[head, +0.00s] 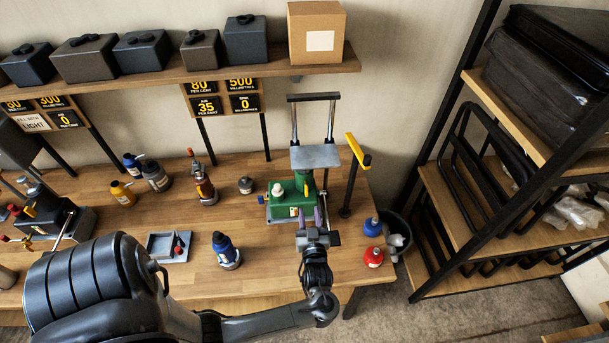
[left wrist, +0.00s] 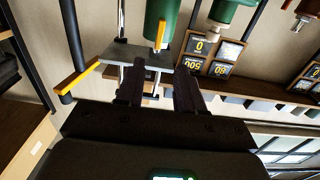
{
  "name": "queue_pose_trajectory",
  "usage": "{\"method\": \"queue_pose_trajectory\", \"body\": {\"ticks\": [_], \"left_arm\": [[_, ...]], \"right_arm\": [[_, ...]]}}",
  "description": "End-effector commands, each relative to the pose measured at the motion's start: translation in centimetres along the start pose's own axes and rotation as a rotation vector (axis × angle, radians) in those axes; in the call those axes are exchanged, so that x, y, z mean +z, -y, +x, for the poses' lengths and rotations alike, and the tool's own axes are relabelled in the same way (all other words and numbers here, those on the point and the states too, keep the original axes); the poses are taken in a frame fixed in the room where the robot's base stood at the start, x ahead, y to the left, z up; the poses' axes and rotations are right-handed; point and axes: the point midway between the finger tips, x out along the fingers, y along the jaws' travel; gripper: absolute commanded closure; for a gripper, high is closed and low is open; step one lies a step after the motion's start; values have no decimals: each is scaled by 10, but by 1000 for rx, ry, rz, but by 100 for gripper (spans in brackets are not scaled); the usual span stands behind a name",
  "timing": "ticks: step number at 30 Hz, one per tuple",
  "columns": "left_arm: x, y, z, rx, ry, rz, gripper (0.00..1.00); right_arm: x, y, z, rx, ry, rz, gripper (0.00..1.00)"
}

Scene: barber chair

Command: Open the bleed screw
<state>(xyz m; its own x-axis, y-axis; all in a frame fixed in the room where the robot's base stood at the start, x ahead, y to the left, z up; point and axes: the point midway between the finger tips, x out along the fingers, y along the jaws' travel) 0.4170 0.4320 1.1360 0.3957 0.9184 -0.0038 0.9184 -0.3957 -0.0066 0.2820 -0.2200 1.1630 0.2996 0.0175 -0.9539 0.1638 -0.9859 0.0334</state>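A green pump unit (head: 285,207) with a pale knob stands at the bench's right end, with a grey plate (head: 315,157) on two posts above it. My left gripper (head: 311,216) is at its near right side, fingers pointing towards it. In the left wrist view, the two dark fingers (left wrist: 159,88) are apart, with a gap between them. Beyond them is a green cylinder (left wrist: 163,15) with a small yellow lever-like part (left wrist: 160,34) in line with the gap. I cannot tell for certain whether this is the bleed screw. My right gripper is out of view.
A yellow-topped handle (head: 358,150) stands right of the unit. Blue (head: 372,226) and red (head: 374,257) bottles stand near the right edge. A shelf rack (head: 500,215) is at right.

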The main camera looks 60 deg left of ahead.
Motion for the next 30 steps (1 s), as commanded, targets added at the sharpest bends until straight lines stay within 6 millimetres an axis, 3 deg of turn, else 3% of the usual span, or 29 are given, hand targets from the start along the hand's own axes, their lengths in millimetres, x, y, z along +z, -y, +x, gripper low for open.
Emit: {"method": "queue_pose_trajectory", "body": {"ticks": [18, 24, 30], "left_arm": [[-5, -2, 87, 0, -4, -3, 63], [-4, -2, 103, 1, -2, -5, 63], [-3, -2, 107, 0, -1, -6, 63]], "right_arm": [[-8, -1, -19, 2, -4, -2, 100], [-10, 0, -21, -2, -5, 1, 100], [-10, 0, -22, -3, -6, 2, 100]]}}
